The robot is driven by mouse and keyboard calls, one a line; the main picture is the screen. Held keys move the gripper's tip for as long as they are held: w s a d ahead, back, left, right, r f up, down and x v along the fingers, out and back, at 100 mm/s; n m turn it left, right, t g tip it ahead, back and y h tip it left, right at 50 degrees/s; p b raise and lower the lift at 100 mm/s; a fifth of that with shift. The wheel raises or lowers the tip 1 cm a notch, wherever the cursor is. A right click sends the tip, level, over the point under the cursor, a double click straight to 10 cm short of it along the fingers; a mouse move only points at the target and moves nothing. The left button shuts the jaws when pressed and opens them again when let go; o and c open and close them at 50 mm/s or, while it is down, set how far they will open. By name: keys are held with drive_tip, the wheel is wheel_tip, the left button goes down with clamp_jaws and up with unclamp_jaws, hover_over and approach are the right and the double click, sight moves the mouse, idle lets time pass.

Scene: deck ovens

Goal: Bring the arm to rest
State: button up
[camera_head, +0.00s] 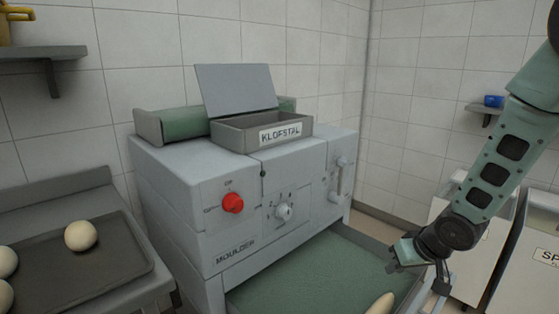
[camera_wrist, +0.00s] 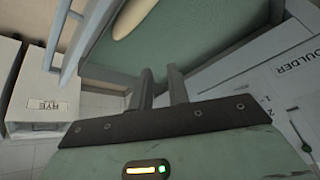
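My arm comes in from the right edge of the head view, bent down over the right side of the moulder (camera_head: 240,190). My gripper (camera_head: 440,283) hangs at its lower end, beside the right edge of the green moulder belt (camera_head: 320,268). In the wrist view my gripper (camera_wrist: 160,72) shows two dark fingers with a narrow gap between them and nothing held. The green belt (camera_wrist: 200,40) lies beyond the fingertips. A pale dough piece (camera_wrist: 132,18) lies on it, and its end (camera_head: 381,304) shows at the bottom of the head view.
A dark tray (camera_head: 95,268) with several dough balls stands at the left. White bins, one labelled RYE (camera_wrist: 30,95), stand beyond the belt. A blue cup (camera_head: 493,101) sits on a wall shelf behind my arm. The moulder's lidded box (camera_head: 235,133) stands on top.

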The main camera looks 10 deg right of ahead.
drive_tip(key=s+a+r+n+g+p, duration=0.1)
drive_tip(key=s+a+r+n, duration=0.1)
drive_tip(key=s+a+r, duration=0.4)
drive_tip(key=s+a+r+n+g+p, duration=0.1)
drive_tip(key=s+a+r+n+g, duration=0.1)
drive_tip(key=s+a+r, duration=0.45)
drive_tip(key=s+a+r+n+g, duration=0.1)
drive_tip(key=s+a, duration=0.2)
drive_tip(key=s, duration=0.3)
drive_tip(key=s+a+r+n+g+h+p, duration=0.1)
drive_tip(key=s+a+r+n, duration=0.1)
drive_tip(key=s+a, duration=0.2)
drive_tip(key=s, duration=0.3)
drive_tip(key=shift+a+g, duration=0.2)
drive_tip(key=shift+g, duration=0.1)
